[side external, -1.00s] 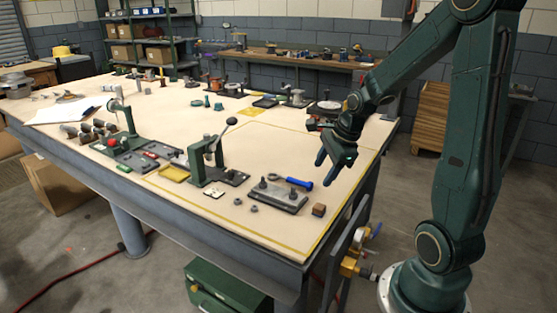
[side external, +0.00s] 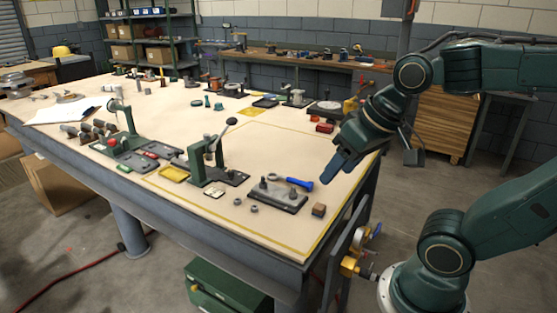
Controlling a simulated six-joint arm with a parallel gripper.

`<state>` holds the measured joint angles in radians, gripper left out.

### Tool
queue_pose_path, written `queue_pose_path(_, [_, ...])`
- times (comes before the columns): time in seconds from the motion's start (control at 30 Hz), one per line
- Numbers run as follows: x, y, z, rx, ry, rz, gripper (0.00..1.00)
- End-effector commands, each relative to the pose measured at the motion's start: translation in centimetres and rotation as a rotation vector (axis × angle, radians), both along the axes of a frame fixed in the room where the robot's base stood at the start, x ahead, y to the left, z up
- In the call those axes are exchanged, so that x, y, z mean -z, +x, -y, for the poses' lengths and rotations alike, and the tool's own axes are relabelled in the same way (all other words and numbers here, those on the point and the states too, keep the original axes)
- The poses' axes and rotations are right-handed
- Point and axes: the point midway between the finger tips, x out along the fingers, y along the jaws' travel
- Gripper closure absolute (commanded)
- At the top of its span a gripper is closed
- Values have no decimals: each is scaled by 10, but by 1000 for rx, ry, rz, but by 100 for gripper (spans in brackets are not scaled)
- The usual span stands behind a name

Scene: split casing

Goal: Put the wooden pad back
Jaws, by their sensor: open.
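The wooden pad, a small brown block (side external: 319,209), sits on the table near its front right edge, just right of a dark fixture plate. My gripper (side external: 336,170) is above the table's right side, up and to the right of the block and apart from it. Its jaws are open, and I see nothing between them. The fingers point down and to the left.
The dark fixture plate (side external: 278,196) carries upright posts. A blue-handled tool (side external: 300,183) lies behind it. A green lever press (side external: 208,160) stands to the left. Small nuts (side external: 253,208) lie in front. Red items (side external: 324,127) lie behind my gripper. The table middle is fairly clear.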

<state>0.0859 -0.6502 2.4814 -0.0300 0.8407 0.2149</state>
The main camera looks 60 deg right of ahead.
Motion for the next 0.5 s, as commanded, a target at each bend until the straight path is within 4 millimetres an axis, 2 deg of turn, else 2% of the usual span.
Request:
queue_pose_path(0.1, [-4,-13,-8,-142,-61,14,46])
queue_pose_path(0.2, [-5,-20,-10,-213,-92,17,46])
queue_pose_path(0.5, [-6,-23,-12,-250,-109,19,46])
